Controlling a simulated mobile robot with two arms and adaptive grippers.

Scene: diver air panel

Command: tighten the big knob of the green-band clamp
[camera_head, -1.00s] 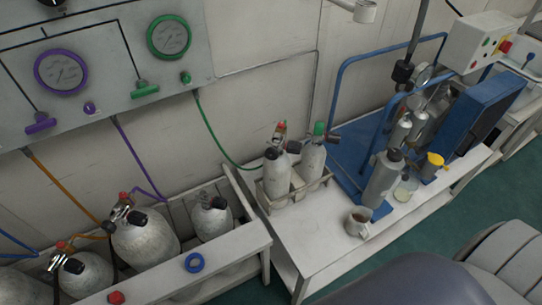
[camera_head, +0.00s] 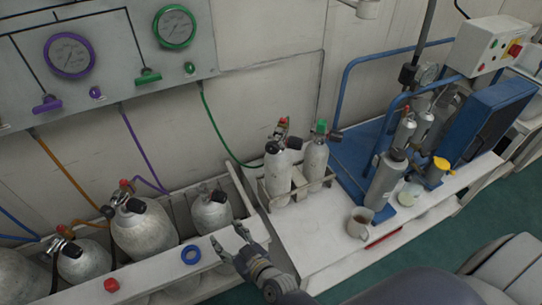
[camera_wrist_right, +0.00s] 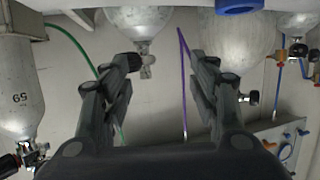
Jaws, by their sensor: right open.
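A green-topped fitting (camera_head: 320,127) sits on the right of two grey cylinders in a rack on the table. A black knob (camera_head: 334,136) sticks out at its right; I cannot tell whether this is the green-band clamp. The left cylinder (camera_head: 277,177) carries a red-topped fitting (camera_head: 283,122) and a black knob (camera_head: 294,143). My right gripper (camera_head: 232,241) is open and empty over the front ledge of the trough, left of and below the rack. In the right wrist view its spread fingers (camera_wrist_right: 163,62) show against a cylinder valve (camera_wrist_right: 147,65) beyond. My left gripper is not in view.
The trough (camera_head: 233,262) holds several larger cylinders. A green hose (camera_head: 213,120) hangs from the panel.

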